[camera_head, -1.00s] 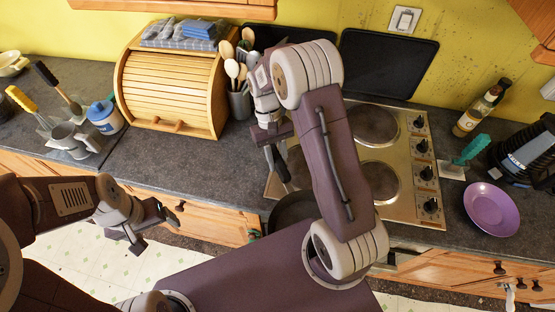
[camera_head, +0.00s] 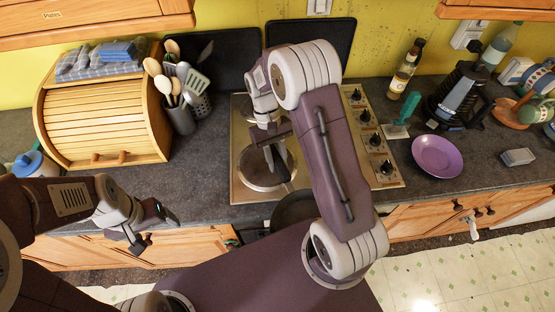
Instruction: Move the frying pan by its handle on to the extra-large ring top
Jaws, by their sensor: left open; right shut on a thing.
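The frying pan (camera_head: 292,208) is dark and round, at the counter's front edge below the hob, and my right arm hides much of it. My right gripper (camera_head: 271,148) is shut on its dark handle, which stands up steeply over the hob. The steel hob (camera_head: 242,185) has a large ring top (camera_head: 257,182) at its left, under the gripper and handle. My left gripper (camera_head: 152,228) is open and empty, in front of the counter at the left.
A wooden bread bin (camera_head: 100,115) and a utensil holder (camera_head: 180,118) stand left of the hob. Right of it are a purple plate (camera_head: 437,156), a teal-handled brush (camera_head: 396,130), a bottle (camera_head: 402,75) and a black appliance (camera_head: 460,95). Counter before the bread bin is clear.

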